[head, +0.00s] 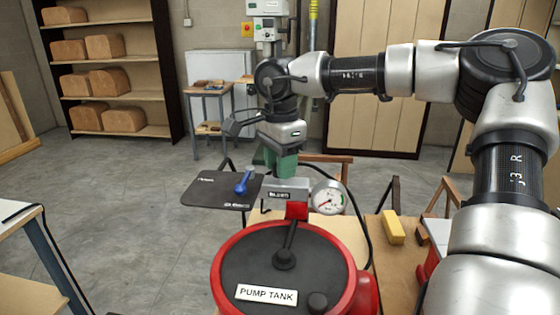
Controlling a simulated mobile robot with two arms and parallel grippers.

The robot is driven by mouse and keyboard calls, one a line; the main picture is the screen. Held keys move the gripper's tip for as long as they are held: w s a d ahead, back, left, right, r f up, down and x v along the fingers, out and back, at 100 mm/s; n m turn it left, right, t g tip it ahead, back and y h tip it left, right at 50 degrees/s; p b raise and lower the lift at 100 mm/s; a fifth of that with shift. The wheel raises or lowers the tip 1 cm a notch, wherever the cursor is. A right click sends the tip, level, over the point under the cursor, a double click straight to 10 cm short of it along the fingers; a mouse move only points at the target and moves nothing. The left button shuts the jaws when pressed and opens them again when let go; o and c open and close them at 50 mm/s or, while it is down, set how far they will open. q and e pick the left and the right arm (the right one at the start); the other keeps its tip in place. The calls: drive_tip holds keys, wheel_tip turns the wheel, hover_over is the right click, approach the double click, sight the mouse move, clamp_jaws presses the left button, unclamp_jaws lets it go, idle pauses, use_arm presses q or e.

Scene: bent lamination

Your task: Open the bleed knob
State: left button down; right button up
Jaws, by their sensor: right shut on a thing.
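My right gripper (280,168) reaches down from my right arm, with green fingers at a grey metal block (291,188) behind the pump tank. It is shut on what appears to be the bleed knob, which the fingers hide. The block carries a small label too small to read. A round white pressure gauge (328,197) sits at its right side. A red part (297,210) shows below the block. The red pump tank (217,264) has a dark lid marked "PUMP TANK". My left gripper is not in view.
A dark mat (205,190) with a blue-handled tool (242,183) lies left of the block. A yellow block (393,229) rests on a wooden surface at right. A black hose (362,215) curves past the gauge. A white table (20,235) stands at far left.

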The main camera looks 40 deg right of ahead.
drive_tip(key=shift+r+n, duration=0.15)
drive_tip(key=shift+n, duration=0.55)
drive_tip(key=o, duration=0.9)
wheel_tip(320, 180, up, 11)
drive_tip(key=shift+f+b, duration=0.15)
drive_tip(key=shift+b, duration=0.4)
